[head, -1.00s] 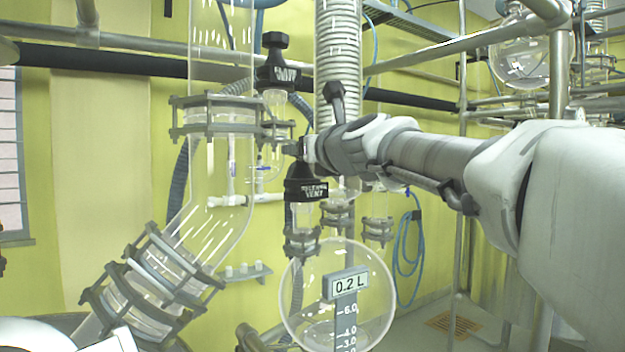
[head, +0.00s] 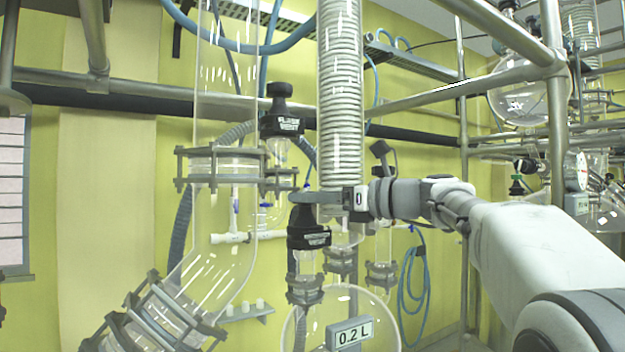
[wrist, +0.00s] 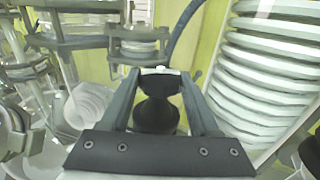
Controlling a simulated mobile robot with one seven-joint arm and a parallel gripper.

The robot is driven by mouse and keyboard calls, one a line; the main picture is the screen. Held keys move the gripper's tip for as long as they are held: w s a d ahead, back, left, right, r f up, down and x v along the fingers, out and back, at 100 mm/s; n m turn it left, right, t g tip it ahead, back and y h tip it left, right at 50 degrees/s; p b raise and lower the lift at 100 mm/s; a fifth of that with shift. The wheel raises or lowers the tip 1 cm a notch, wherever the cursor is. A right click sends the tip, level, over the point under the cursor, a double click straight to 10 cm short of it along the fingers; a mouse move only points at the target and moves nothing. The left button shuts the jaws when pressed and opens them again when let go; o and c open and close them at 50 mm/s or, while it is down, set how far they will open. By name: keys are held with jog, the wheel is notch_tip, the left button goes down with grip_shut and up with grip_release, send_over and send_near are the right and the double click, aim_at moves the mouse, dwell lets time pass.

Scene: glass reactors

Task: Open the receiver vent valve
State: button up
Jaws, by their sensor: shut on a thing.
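The receiver vent valve has a black knob (head: 309,238) with a white label, on a clear glass neck above the round receiver flask (head: 297,330). My gripper (head: 308,197) comes in from the right at the top of this knob and is shut on it. In the wrist view, the dark knob (wrist: 157,115) sits between the two grey fingers of my gripper (wrist: 160,76). The fingers hide part of the knob's top in the head view. I cannot tell how far the knob is turned.
A similar black flask vent knob (head: 279,123) stands up and left. A coiled glass condenser (head: 340,100) rises just behind my gripper. A wide glass tube (head: 224,110) with metal clamps stands left. Metal rails (head: 430,95) cross behind. A 0.2 L display (head: 350,334) is below.

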jog(key=shift+w+n+g+y+p, duration=0.15)
jog(key=shift+n+g+y+p, duration=0.35)
jog(key=shift+g+p, duration=0.45)
jog(key=shift+f+n+g+p, duration=0.1)
jog(key=shift+n+g+p, duration=0.2)
jog(key=shift+g+p, duration=0.1)
jog(key=o, duration=1.4)
jog(key=shift+t, duration=0.25)
jog(key=shift+t+b, duration=0.3)
jog(key=shift+b, duration=0.25)
